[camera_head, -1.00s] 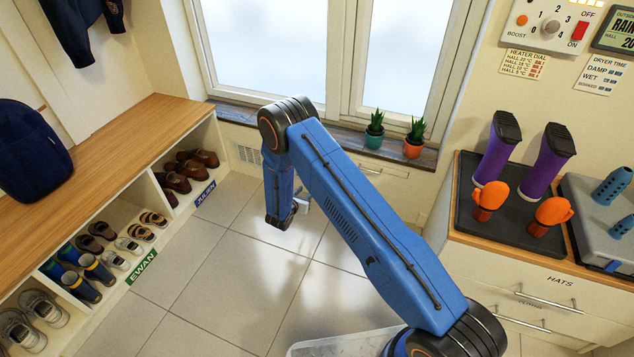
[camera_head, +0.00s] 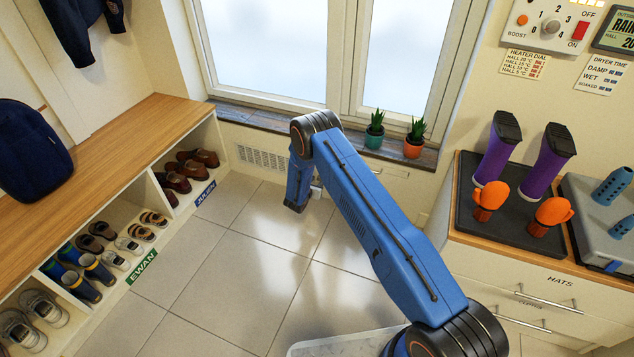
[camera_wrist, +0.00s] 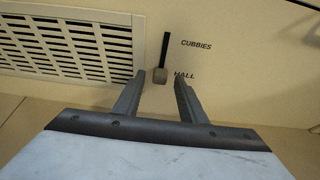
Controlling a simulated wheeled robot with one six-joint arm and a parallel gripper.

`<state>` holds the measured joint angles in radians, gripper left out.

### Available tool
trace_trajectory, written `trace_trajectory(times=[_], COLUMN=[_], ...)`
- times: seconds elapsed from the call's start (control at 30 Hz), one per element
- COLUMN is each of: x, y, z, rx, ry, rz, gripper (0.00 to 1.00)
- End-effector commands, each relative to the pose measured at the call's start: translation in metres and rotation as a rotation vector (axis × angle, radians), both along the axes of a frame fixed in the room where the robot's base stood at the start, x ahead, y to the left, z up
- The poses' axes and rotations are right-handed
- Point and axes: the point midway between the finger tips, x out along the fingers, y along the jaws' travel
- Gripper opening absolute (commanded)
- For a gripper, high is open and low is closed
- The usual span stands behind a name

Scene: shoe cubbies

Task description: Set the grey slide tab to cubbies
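The grey slide tab (camera_wrist: 160,75) shows in the wrist view at the lower end of a dark, near-vertical slot (camera_wrist: 166,48). It is level with the word HALL, with the word CUBBIES beside the upper part of the slot. My gripper (camera_wrist: 159,82) is open and empty. Its two dark fingers point at the panel, and the tab appears between their tips. I cannot tell whether the tips reach around it. In the head view my arm hides the tab, and only a small light part of my gripper (camera_head: 316,191) shows.
A slatted vent (camera_head: 262,157) is left of the slot. Above are the window sill (camera_head: 240,113) and two potted plants (camera_head: 374,130) (camera_head: 414,138). The shoe bench (camera_head: 120,140) stands left, the drawer cabinet (camera_head: 500,262) right.

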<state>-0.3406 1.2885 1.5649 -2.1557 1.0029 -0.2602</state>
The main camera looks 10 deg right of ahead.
Motion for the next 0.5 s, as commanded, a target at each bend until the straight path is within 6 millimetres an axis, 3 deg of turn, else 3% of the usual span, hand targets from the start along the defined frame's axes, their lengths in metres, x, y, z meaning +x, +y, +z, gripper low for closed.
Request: trace_trajectory(times=[0.33,0.37,0.5], x=[0.0036,0.0036,0.0035], y=[-0.0016,-0.0016,-0.0016], z=[-0.0012,-0.0012,-0.0012], rx=[0.000,0.000,0.000], ry=[-0.001,-0.001,-0.001], rz=[0.001,0.001,0.001], gripper=[0.38,0.35,0.02])
